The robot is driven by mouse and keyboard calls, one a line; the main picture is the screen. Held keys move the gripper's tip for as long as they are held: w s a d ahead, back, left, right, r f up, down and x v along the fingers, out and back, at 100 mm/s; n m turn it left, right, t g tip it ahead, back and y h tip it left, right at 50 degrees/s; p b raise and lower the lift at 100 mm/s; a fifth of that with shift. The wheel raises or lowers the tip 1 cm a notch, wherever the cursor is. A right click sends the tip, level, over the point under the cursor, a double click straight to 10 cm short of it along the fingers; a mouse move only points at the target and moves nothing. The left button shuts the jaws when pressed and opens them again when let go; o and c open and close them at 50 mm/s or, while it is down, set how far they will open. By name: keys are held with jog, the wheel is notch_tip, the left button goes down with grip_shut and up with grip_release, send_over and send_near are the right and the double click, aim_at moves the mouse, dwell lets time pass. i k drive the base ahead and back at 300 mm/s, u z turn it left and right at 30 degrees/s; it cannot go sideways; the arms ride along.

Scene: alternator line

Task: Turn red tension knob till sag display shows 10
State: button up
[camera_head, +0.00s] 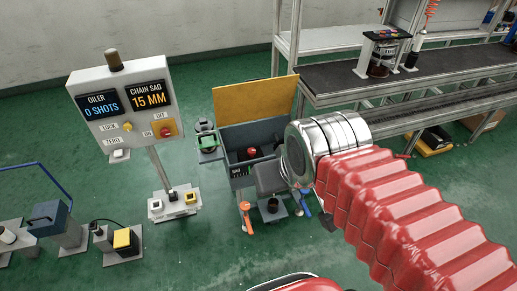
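A display panel (121,101) stands at the left on a post. Its chain sag screen (150,94) reads 15 MM. A red knob (252,152) shows small inside an open grey box (237,172) with a raised yellow lid; its markings are too small to read. My gripper (277,211) is in front of the box and below the knob in the picture. Its orange-tipped and blue-tipped fingers are spread apart, with nothing seen held between them. My arm covers the right side of the box.
The oiler screen (102,103) reads 0 SHOTS. A red-and-yellow ON/OFF switch (165,129) is on the panel. A conveyor (420,83) runs at the back right. Pedestals with devices, including a yellow-topped one (124,240), stand at the lower left. Green floor lies open between them.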

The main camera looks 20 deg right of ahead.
aim_at(251, 151)
jog(key=u, duration=0.05)
jog(key=i, duration=1)
jog(key=z, duration=0.05)
